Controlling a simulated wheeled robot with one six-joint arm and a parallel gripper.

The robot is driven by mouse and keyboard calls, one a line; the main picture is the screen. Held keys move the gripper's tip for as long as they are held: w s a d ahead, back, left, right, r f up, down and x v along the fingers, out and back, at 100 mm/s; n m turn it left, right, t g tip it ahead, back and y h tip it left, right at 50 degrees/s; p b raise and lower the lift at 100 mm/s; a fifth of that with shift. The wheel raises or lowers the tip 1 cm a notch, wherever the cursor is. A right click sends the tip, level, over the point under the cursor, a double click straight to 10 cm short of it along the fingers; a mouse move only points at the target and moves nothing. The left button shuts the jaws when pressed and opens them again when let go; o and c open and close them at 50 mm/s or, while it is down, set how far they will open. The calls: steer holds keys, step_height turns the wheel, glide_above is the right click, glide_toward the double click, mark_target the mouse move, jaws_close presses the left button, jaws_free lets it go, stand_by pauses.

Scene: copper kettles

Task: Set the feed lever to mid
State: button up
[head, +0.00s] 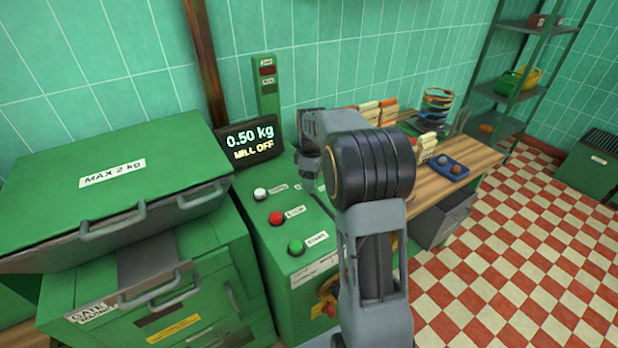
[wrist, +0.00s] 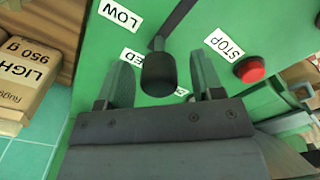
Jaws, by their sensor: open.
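The feed lever's black knob (wrist: 158,74) shows in the wrist view, with its dark stem running up and to the right. A LOW label (wrist: 122,14) is up and left of it, and a partly covered label ending in "ED" is just behind it. My gripper (wrist: 161,60) is open, one finger on each side of the knob. I cannot tell whether either finger touches it. No mid label is visible, so the lever's exact setting is unclear. In the head view my gripper (head: 308,170) is over the green control panel (head: 262,225), and my arm hides the lever.
A red STOP button (wrist: 250,69) is close to the right finger; it also shows in the head view (head: 276,218). White (head: 260,194) and green START (head: 295,247) buttons are nearby. A display (head: 252,143) reads 0.50 kg, MILL OFF. A wooden bench (head: 478,160) is at right.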

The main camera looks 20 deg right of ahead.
steer(key=shift+c, duration=0.2)
jaws_close()
stand_by(0.4)
